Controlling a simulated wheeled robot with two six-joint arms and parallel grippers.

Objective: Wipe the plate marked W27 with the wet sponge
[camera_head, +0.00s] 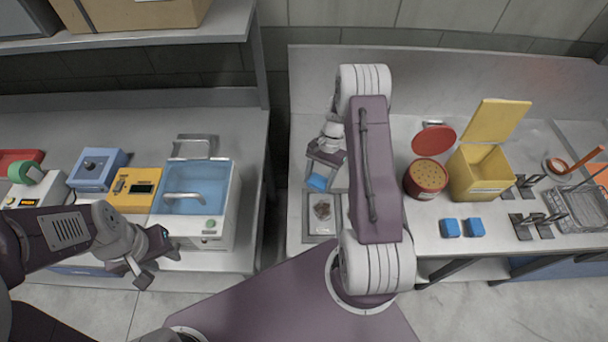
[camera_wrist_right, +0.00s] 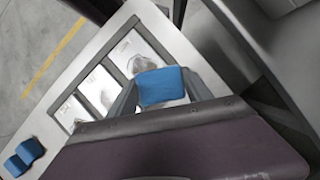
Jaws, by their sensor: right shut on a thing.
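My right gripper (camera_head: 319,174) is shut on a blue sponge (camera_head: 316,183), above the left part of the right bench. In the right wrist view the sponge (camera_wrist_right: 162,86) sits between the fingers and covers part of a pale plate (camera_wrist_right: 134,46). Two more plates, a middle one (camera_wrist_right: 98,90) and a far one (camera_wrist_right: 70,113), lie in a row beyond it. In the head view one plate (camera_head: 322,228) with a brown smear shows below the sponge; my arm hides the others. No W27 mark is readable. I cannot tell whether the sponge touches a plate. My left gripper (camera_head: 157,262) is open and empty.
Two blue sponges (camera_head: 462,228) lie on the right bench. A round red tub (camera_head: 426,180), an open yellow bin (camera_head: 480,175), dark metal stands (camera_head: 530,226) and a wire basket (camera_head: 580,209) stand there. A blue basin with a tap (camera_head: 196,188) is on the left bench. A gap separates the benches.

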